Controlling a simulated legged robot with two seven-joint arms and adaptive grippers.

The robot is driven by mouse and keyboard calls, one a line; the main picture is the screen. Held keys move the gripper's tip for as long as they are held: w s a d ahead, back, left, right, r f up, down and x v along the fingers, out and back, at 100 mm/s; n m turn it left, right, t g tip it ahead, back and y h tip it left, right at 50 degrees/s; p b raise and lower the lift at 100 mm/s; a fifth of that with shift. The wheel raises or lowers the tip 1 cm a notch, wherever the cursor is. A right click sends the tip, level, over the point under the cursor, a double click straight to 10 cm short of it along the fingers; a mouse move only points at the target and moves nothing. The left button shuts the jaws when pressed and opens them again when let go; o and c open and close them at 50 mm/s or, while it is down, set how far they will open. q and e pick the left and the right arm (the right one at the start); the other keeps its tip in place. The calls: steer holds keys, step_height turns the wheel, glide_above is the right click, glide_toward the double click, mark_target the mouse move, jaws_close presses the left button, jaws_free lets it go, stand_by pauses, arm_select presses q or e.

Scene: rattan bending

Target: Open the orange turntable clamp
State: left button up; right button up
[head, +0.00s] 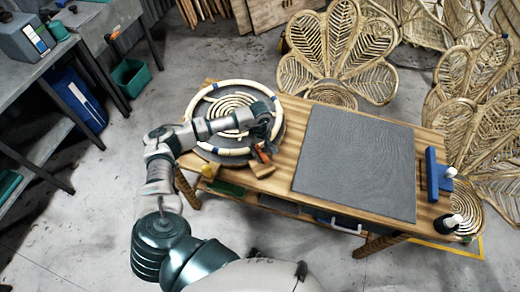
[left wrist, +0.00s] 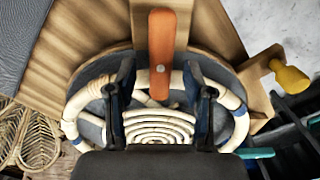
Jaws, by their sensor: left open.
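The orange clamp (left wrist: 161,45) is a lever with a small pin, at the edge of the dark round turntable (left wrist: 98,68). In the head view the clamp (head: 264,155) shows small and partly covered by my left gripper (head: 262,138). The turntable carries a cream rattan ring (head: 187,116) with blue bands and a coiled rattan spiral (left wrist: 155,128). My left gripper (left wrist: 160,82) is open over the turntable's edge. In the wrist view its fingers lie to either side of the clamp's lower end; contact cannot be told. My right gripper is out of view.
The wooden table (head: 296,117) bears a grey mat (head: 355,160), a blue tool (head: 432,175) and a dark bottle (head: 447,223). A yellow knob (left wrist: 290,76) sticks out beside the turntable. Rattan chairs (head: 340,50) stand behind. A grey workbench (head: 50,62) is at left.

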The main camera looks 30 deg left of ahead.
arm_select(q)
steer(key=shift+a+f, duration=0.2)
steer(key=shift+f, duration=0.9)
steer(key=shift+d, duration=0.15)
steer(key=shift+c, duration=0.2)
steer(key=shift+r, duration=0.1)
jaws_close()
